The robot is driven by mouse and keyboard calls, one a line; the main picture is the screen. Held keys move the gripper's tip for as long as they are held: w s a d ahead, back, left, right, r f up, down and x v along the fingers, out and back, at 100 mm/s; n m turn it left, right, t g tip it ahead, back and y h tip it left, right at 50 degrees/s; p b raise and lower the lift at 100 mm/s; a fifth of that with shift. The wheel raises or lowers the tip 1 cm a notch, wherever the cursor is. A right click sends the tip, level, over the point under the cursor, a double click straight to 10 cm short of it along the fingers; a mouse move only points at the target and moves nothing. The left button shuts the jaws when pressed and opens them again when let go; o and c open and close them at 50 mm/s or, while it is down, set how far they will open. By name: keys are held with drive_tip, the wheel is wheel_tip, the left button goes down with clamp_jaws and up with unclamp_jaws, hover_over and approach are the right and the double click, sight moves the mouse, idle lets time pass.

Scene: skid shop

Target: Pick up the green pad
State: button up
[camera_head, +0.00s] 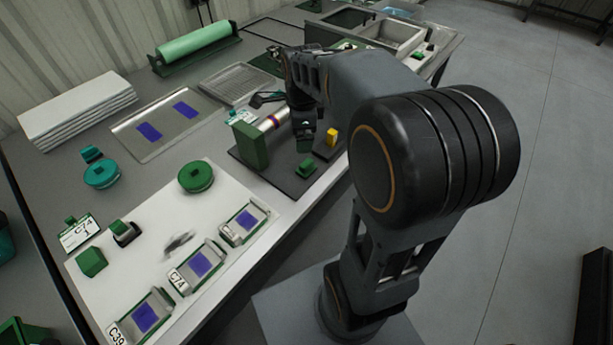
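No single thing is clearly the green pad; several green pieces show in the head view. A round green disc with a raised square top (197,177) lies on the white board (150,215). A green block (92,262) stands at that board's left edge. A small green piece (307,168) sits on the dark plate (285,180) beside the bench's front edge. My gripper (304,138) hangs over or near this dark plate, just behind the small green piece in the picture. My arm partly hides it, and its fingers are too small and dark to read.
A yellow block (332,138) and a taller green block with a metal cylinder (252,145) stand close around my gripper. Several card holders with blue squares (198,264) line the white board. A metal tray (160,135) and a green roll (195,43) are farther back.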

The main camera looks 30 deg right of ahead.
sight(306, 162)
drive_tip(key=w+d+f+m+b, duration=0.1)
drive_tip(key=f+m, duration=0.2)
drive_tip(key=f, duration=0.1)
drive_tip(key=w+d+f+m+b, duration=0.1)
drive_tip(key=w+f+m, duration=0.1)
drive_tip(key=f, duration=0.3)
drive_tip(key=w+d+f+m+g+b, duration=0.1)
drive_tip(key=f+m+b, duration=0.1)
drive_tip(key=f+m, duration=0.2)
drive_tip(key=shift+w+d+f, duration=0.25)
drive_tip(key=shift+d+f, duration=0.15)
drive_tip(key=shift+f, duration=0.05)
drive_tip(key=shift+s+a+f+b, duration=0.15)
drive_tip(key=shift+f+b, duration=0.2)
drive_tip(key=shift+f, duration=1.2)
drive_tip(key=shift+a+f+b, duration=0.1)
drive_tip(key=shift+f+b, duration=0.2)
drive_tip(key=shift+f, duration=1.25)
drive_tip(key=shift+c, duration=0.2)
drive_tip(key=c, duration=1)
drive_tip(key=shift+o, duration=0.2)
drive_tip(key=shift+r, duration=0.15)
